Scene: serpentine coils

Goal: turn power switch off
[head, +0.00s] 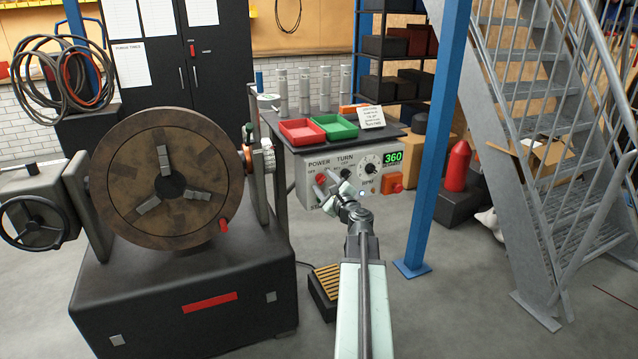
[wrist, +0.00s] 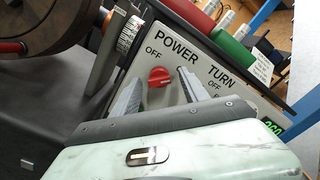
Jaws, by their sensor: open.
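The power switch (wrist: 160,77) is a red knob under the word POWER on a grey control panel (head: 303,180). In the wrist view it sits between my two fingers, with the OFF label at its upper left; I cannot tell clearly which way its pointer faces. The ON label is hidden by the right finger there. My gripper (head: 328,184) is open in front of the panel's left part, its fingers on either side of the knob. I cannot tell whether they touch it. In the head view my gripper hides the knob.
Red (head: 300,132) and green (head: 335,126) trays stand above. A large rotary chuck (head: 130,200) is at left, a blue post (head: 437,150) at right.

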